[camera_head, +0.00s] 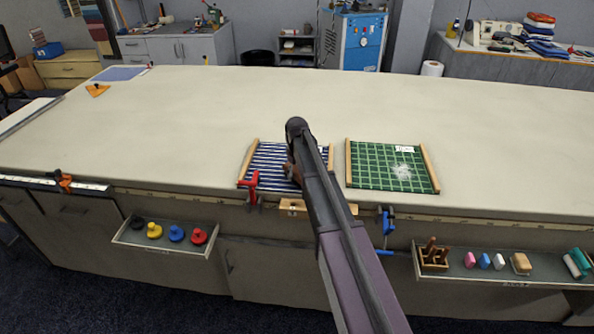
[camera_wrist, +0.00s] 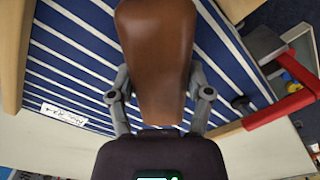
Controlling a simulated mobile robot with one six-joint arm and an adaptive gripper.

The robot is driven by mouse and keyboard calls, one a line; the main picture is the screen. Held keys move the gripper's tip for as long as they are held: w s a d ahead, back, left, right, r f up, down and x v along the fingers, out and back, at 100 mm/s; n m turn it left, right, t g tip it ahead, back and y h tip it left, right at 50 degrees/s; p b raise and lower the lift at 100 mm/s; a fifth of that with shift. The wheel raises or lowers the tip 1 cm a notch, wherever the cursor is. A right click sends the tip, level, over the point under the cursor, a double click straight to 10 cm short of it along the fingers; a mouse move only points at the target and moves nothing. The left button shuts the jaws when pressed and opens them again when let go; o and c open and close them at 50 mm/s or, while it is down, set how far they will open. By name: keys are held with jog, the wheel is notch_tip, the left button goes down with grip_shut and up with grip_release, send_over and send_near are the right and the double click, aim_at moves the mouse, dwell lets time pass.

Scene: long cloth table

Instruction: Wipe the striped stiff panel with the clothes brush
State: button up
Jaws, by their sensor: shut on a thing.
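The striped stiff panel (camera_head: 264,158), dark blue with white stripes and wooden end bars, lies on the cloth table near its front edge. It also fills much of the wrist view (camera_wrist: 72,60), with a small white label (camera_wrist: 63,114) on it. My gripper (camera_wrist: 160,88) is shut on the clothes brush (camera_wrist: 155,45), whose smooth brown wooden back faces the camera. In the head view, my gripper (camera_head: 293,168) is over the right part of the striped panel, and my arm hides that part. The bristles are hidden, so I cannot tell whether they touch the panel.
A green checked panel (camera_head: 380,180) with a whitish patch lies to the right. A red clamp (camera_head: 252,188) is at the striped panel's front edge; a blue clamp (camera_head: 386,224) is right of my arm. Trays (camera_head: 165,250) (camera_head: 500,280) hang along the front. The table behind is mostly clear.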

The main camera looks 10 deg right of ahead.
jog(key=shift+s, duration=0.1)
dwell(0.3)
jog(key=shift+r+p, duration=3.05)
jog(key=shift+r+p, duration=1.5)
